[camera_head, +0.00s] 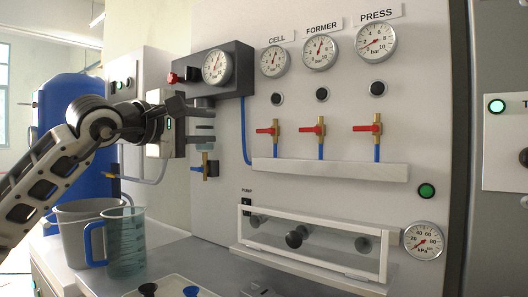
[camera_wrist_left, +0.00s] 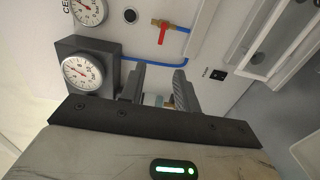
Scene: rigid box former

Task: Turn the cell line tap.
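The cell line tap (camera_head: 270,130) is a brass tap with a red lever, under the gauge labelled CELL. Its red lever points left, level, across the vertical blue hose line. The tap also shows in the left wrist view (camera_wrist_left: 163,32), ahead of the fingers. My left gripper (camera_head: 206,127) is to the left of the tap, near the dark regulator block, apart from the tap. In the left wrist view its two fingers (camera_wrist_left: 160,90) are spread, with a pale and brass part visible behind the gap. My right gripper is not in view.
The regulator block (camera_head: 236,72) with a gauge juts out above my left gripper. The former tap (camera_head: 318,130) and press tap (camera_head: 372,129) stand to the right, levers also pointing left. A pale ledge (camera_head: 330,170) runs below. A blue-handled jug (camera_head: 124,243) stands lower left.

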